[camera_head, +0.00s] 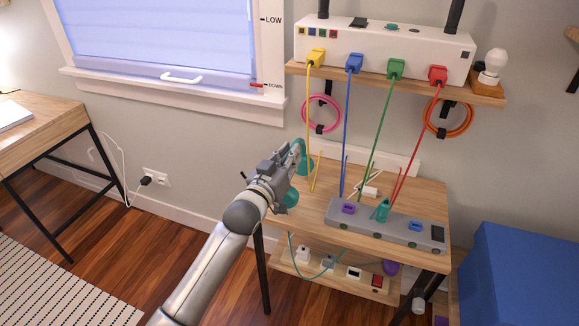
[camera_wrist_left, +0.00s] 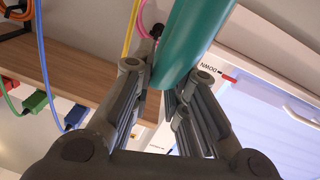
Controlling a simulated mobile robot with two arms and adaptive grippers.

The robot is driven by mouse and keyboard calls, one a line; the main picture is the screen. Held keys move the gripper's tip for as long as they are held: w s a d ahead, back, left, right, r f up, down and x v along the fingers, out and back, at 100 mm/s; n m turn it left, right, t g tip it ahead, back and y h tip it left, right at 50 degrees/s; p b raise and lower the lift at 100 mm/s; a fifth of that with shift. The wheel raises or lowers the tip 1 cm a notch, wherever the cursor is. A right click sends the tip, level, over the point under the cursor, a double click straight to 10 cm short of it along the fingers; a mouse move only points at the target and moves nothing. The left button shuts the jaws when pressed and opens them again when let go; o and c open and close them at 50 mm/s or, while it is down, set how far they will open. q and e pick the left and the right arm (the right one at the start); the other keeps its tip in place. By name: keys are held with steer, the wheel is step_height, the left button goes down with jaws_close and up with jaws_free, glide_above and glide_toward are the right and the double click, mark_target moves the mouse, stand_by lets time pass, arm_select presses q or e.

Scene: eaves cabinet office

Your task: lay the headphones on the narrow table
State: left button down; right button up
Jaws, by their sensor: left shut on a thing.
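The teal headphones show in part as two teal pieces (camera_head: 300,158) at the end of my left arm in the head view. A teal curved part of them (camera_wrist_left: 188,40) fills the top middle of the left wrist view. My left gripper (camera_head: 291,176) is shut on the headphones, at the left edge of the narrow wooden table (camera_head: 425,195). The gripper hides much of the headphones. Whether they touch the tabletop I cannot tell. My right gripper is not in view.
A grey power strip (camera_head: 340,217) with a teal plug (camera_head: 381,213) lies along the table's front. Coloured cables hang from a white box (camera_head: 385,45) on the wall shelf (camera_head: 480,95). A blue box (camera_head: 520,275) stands at the right. Some tabletop is bare behind the strip.

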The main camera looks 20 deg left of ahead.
arm_select(q)
steer(key=shift+w+f, duration=0.15)
steer(key=shift+f, duration=1.5)
steer(key=shift+f, duration=0.1)
steer(key=c, duration=1.4)
jaws_free()
steer(key=shift+c, duration=0.2)
steer(key=s+a, duration=0.1)
steer(key=s, duration=1.1)
steer(key=shift+a, duration=0.25)
